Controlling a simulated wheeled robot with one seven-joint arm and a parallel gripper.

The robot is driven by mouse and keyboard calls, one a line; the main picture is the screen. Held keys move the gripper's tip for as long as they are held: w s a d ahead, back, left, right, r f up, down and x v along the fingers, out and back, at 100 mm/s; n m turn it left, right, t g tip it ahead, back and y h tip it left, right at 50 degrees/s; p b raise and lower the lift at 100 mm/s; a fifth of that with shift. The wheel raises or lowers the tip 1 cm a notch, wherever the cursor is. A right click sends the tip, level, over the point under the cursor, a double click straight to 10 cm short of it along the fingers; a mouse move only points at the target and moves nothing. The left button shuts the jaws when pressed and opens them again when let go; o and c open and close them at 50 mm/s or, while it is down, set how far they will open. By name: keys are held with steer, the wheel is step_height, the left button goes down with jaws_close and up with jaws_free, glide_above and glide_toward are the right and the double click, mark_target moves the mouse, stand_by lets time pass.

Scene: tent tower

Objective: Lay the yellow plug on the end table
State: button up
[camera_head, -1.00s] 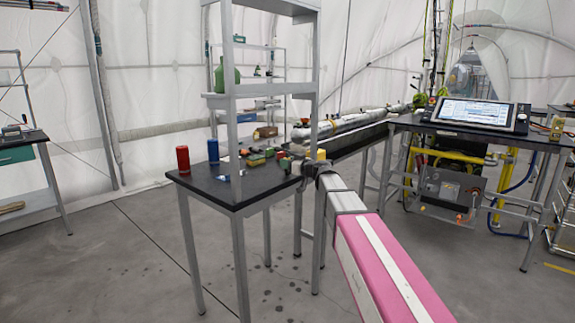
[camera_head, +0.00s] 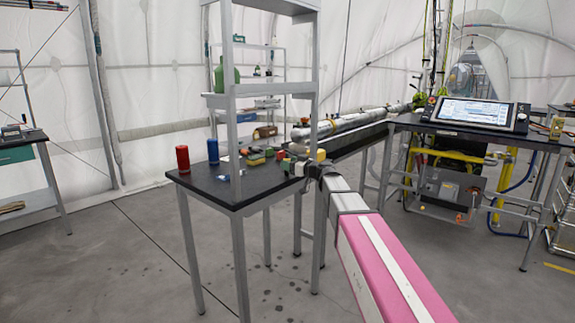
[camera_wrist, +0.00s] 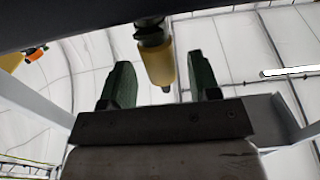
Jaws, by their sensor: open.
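The yellow plug (camera_wrist: 160,62) shows in the wrist view, between my open green fingers in the picture and touching neither. Its dark collared end meets a dark slab edge at the top of that view. In the head view a small yellow piece (camera_head: 320,155), seemingly the same plug, shows just above my gripper (camera_head: 307,169). My gripper (camera_wrist: 160,88) is open and empty in the wrist view. The end table (camera_head: 215,188) has a black top and grey legs, and my gripper is at its right corner. The fingertips are too small to make out in the head view.
A red cylinder (camera_head: 182,159) and a blue cylinder (camera_head: 213,151) stand on the black table, with several small parts (camera_head: 257,159) nearby. A grey shelf frame (camera_head: 235,90) rises from it. The table's front left is bare. A desk with a screen (camera_head: 478,112) stands right.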

steer(key=v, duration=1)
steer(key=s+d+f+m+g+h, duration=0.2)
steer(key=s+f, duration=0.4)
steer(key=f, duration=0.4)
steer(key=s+d+f+m+g+h, duration=0.2)
steer(key=s+f, duration=0.5)
steer(key=f, duration=0.4)
steer(key=s+d+f+m+g+h, duration=0.3)
steer(key=s+f+h, duration=0.3)
steer(key=f, duration=0.4)
steer(key=shift+s+d+f+g, duration=0.3)
steer(key=shift+d+g, duration=0.25)
steer(key=shift+g, duration=0.35)
steer(key=shift+o, duration=0.4)
steer(key=s+d+f+m+g+h, duration=0.2)
steer(key=s+d+f+m+h, duration=0.1)
steer(key=s+d+f+h, duration=0.1)
steer(key=s+d+f, duration=0.1)
steer(key=s+d, duration=0.1)
steer(key=s, duration=0.1)
steer(key=shift+s, duration=0.2)
step_height(320, 180, up, 36)
steer(key=m+t+y, duration=1.1)
steer(key=m+y, duration=0.3)
steer(key=m, duration=1.2)
glide_above(283, 175)
steer(key=shift+f, duration=0.15)
steer(key=shift+s+d, duration=0.1)
steer(key=c, duration=1.1)
